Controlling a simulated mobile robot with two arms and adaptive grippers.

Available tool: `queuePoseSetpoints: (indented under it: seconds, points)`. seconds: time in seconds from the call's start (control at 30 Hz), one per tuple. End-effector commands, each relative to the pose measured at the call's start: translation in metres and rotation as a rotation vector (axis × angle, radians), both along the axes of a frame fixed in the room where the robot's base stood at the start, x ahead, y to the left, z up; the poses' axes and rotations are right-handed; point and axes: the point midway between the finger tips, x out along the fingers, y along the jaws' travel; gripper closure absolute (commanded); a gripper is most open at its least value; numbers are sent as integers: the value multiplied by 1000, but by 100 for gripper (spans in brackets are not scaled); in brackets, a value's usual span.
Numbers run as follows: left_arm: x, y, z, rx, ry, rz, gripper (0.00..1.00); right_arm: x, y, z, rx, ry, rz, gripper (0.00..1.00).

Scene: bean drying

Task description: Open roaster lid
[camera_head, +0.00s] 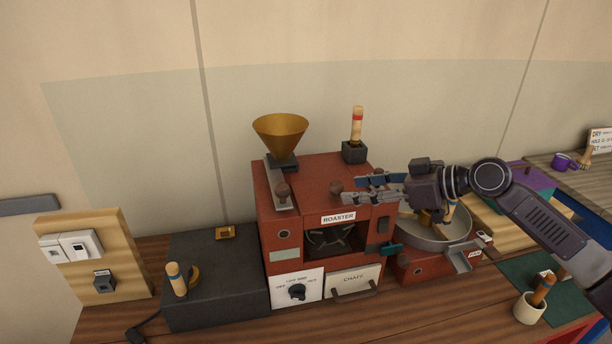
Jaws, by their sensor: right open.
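The red roaster (310,174) stands on the wooden counter against the wall, with a dark window (335,240) under its "ROASTER" label. My right gripper (352,189) reaches in from the right over the roaster's top right part. Its two fingers point left, open, with the tips just right of the first knob. I see nothing between them. My left gripper is out of view.
A wood-handled tool stands in a dark block (354,152) at the roaster's back right. A round metal pan (432,236) lies right of the roaster, partly under my gripper. A dark grey box (217,285) stands left. The brass funnel (280,130) rises above the roaster.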

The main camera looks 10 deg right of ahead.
Motion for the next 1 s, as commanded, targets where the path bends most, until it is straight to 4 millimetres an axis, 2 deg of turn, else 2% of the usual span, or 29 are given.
queuePoseSetpoints:
  seconds: [0.07,0.17,0.27,0.4,0.53,0.67,0.8,0.97,1.0]
  points:
    - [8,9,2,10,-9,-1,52,5,-8,10,10,-12,-14,56]
    - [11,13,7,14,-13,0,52,11,-3,12,18,-14,-15,56]
    - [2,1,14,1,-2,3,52,19,8,8,19,-13,-14,56]
    - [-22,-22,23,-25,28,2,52,34,24,-2,19,-13,-13,56]
    - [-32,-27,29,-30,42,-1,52,45,36,-10,19,-12,-14,56]
    - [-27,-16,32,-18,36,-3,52,52,43,-16,17,-14,-14,56]
    - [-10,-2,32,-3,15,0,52,54,45,-18,16,-14,-14,56]
    - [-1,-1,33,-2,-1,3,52,53,45,-19,16,-14,-14,56]
    - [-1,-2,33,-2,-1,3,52,53,45,-19,16,-14,-14,59]
